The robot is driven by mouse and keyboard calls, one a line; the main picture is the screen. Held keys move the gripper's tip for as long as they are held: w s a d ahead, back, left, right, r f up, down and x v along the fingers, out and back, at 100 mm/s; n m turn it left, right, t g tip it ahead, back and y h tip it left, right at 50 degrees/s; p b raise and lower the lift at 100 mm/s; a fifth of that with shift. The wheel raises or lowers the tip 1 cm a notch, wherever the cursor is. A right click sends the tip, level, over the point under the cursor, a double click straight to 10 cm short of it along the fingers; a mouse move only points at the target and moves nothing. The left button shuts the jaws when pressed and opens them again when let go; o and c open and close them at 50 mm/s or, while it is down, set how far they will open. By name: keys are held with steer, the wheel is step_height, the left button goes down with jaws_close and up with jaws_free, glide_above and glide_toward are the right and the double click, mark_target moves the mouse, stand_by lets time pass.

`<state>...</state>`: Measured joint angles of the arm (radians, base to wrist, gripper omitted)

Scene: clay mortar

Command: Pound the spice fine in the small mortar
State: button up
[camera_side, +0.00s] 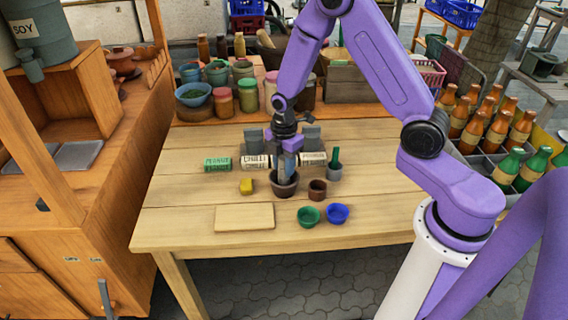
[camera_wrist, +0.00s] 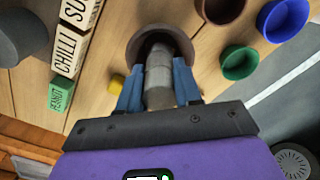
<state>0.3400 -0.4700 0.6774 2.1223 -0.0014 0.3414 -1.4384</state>
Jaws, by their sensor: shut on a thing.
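The dark brown mortar (camera_side: 285,190) stands on the wooden table, and its rim shows in the wrist view (camera_wrist: 133,46). My gripper (camera_side: 288,172) is right above the mortar. In the wrist view my gripper's blue fingers (camera_wrist: 158,78) are shut on a grey cylindrical pestle (camera_wrist: 159,68), one finger on each side. The pestle's far end reaches into the mortar's mouth. Its tip and any spice inside are hidden, so I cannot tell whether it touches the bottom.
A small brown pot (camera_side: 317,190) stands close right of the mortar. A green bowl (camera_side: 308,216) and blue bowl (camera_side: 337,214) sit in front. A yellow block (camera_side: 246,186) is left. Behind are labelled blocks, including a green one (camera_side: 217,164). A pale board (camera_side: 244,218) lies front left.

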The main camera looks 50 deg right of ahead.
steer(key=shift+f, duration=0.2)
steer(key=shift+f, duration=0.95)
steer(key=shift+r, duration=0.15)
steer(key=shift+r, duration=0.9)
steer(key=shift+f, duration=0.1)
steer(key=shift+f, duration=0.9)
steer(key=shift+r, duration=1)
